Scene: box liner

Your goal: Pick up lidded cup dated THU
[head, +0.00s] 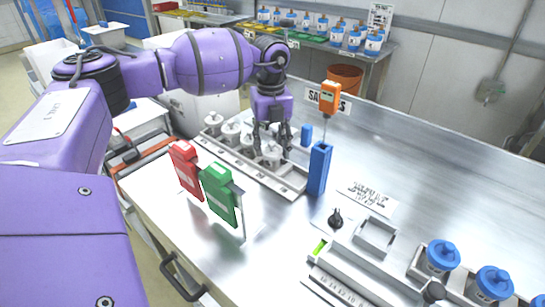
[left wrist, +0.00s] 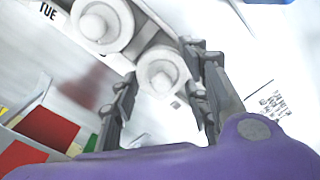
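White lidded cups stand in a row in a long metal rack (head: 285,182) on the steel bench. The cup at the near end of the row (head: 271,157) is under my left gripper (head: 271,149). In the left wrist view this white round-lidded cup (left wrist: 162,75) shows between the two fingers of the left gripper (left wrist: 160,68), which are spread apart. I cannot tell whether they touch it. Another lidded cup (left wrist: 103,22) stands beside it, near a label reading TUE (left wrist: 47,12). No THU date is readable. My right gripper is not in view.
A red card (head: 185,168) and a green card (head: 219,195) stand in front of the rack. A blue holder (head: 319,168) with an orange device (head: 330,96) stands at its right end. Blue-lidded jars (head: 441,256) are at lower right. The bench's right middle is mostly clear.

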